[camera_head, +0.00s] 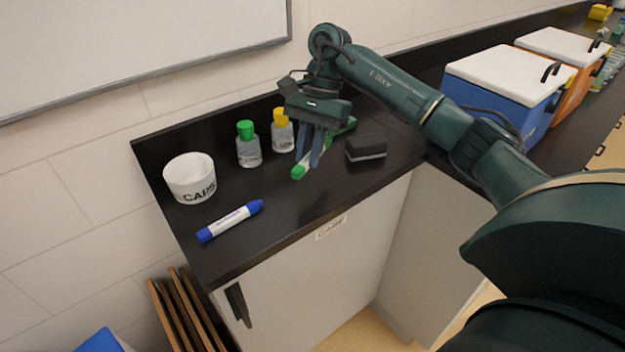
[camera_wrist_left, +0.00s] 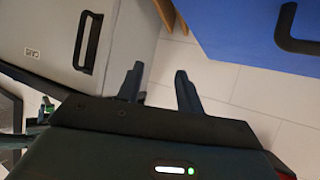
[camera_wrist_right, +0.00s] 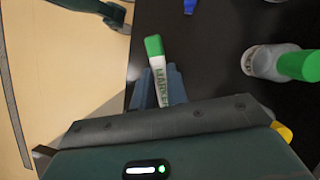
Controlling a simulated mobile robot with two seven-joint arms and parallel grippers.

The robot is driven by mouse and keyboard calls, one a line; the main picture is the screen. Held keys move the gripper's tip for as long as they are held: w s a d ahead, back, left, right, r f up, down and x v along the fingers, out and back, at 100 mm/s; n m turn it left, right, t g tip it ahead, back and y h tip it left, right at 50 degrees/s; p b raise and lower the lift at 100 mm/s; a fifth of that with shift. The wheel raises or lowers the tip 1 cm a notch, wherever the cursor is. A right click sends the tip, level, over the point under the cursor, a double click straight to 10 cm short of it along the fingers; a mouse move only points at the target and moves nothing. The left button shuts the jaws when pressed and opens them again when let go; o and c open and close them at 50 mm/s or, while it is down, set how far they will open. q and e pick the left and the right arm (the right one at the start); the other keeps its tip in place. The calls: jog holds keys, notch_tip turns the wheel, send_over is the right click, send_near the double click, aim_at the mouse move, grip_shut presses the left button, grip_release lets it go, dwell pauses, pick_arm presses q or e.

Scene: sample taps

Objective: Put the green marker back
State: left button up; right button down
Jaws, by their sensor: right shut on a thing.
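The green marker (camera_head: 299,171) has a white barrel and green ends. My right gripper (camera_head: 311,160) is shut on it over the black counter, and I cannot tell whether the marker touches the counter. In the right wrist view the marker (camera_wrist_right: 156,62) sticks out between the fingers of the right gripper (camera_wrist_right: 160,85), its green end pointing away. My left gripper (camera_wrist_left: 160,82) is open and empty in the left wrist view, over the floor beside a grey cabinet. It does not show in the head view.
A blue marker (camera_head: 230,221) lies on the counter (camera_head: 290,224) near a white CAPS cup (camera_head: 190,178). A green-capped bottle (camera_head: 248,146) and a yellow-capped bottle (camera_head: 282,132) stand behind, left of the gripper. A black eraser (camera_head: 366,147) lies to the right. The counter's front middle is clear.

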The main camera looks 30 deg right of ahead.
aim_at(306, 193)
pick_arm(q)
jog(key=shift+s+p, duration=0.1)
jog(key=shift+p, duration=0.25)
pick_arm(e)
notch_tip(306, 193, down, 6)
jog(key=shift+f, duration=0.35)
pick_arm(q)
jog(key=shift+f, duration=0.15)
pick_arm(e)
jog(key=shift+f, duration=0.1)
jog(key=c, duration=1.8)
grip_release()
jog(key=shift+f, duration=0.1)
jog(key=shift+c, duration=0.2)
pick_arm(q)
jog(key=shift+a, duration=0.1)
pick_arm(e)
jog(key=o, duration=0.5)
jog(key=shift+c, duration=0.2)
pick_arm(q)
jog(key=shift+r, duration=0.2)
